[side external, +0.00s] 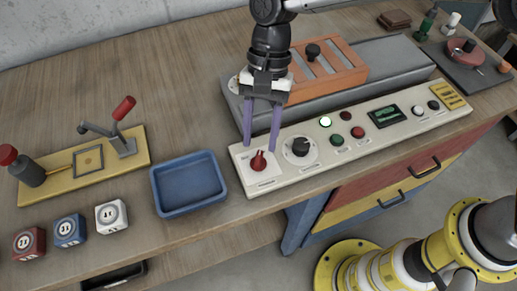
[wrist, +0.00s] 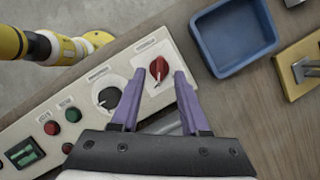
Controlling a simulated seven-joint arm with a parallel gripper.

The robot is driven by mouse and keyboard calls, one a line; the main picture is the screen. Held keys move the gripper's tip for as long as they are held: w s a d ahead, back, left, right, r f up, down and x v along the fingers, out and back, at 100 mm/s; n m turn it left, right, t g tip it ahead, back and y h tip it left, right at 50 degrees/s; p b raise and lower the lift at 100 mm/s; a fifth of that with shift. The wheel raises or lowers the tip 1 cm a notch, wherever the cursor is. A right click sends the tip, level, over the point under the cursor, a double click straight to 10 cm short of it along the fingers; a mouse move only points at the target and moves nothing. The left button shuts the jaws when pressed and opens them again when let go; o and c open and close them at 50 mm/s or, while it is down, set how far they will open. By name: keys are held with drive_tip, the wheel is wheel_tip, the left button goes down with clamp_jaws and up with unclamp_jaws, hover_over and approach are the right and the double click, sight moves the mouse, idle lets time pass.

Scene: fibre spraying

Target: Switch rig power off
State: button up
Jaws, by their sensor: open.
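The control panel (side external: 350,141) is a long cream box near the front edge of the bench. At its left end is a red rotary switch (side external: 258,161) on a white plate; it also shows in the wrist view (wrist: 159,68). My gripper (side external: 260,143) points down above this end of the panel, with its purple fingers open and empty. In the wrist view the red switch lies just beyond the fingertips, roughly between them. I cannot tell whether the fingers touch the panel.
A black dial (side external: 299,148) sits right beside the red switch, with green and red buttons further right. A blue tray (side external: 188,184) stands left of the panel. A grey box with an orange rack (side external: 330,68) stands behind. Bare bench lies at the back left.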

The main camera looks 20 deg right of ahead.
sight(258, 160)
drive_tip(key=shift+x, duration=2.1)
clamp_jaws()
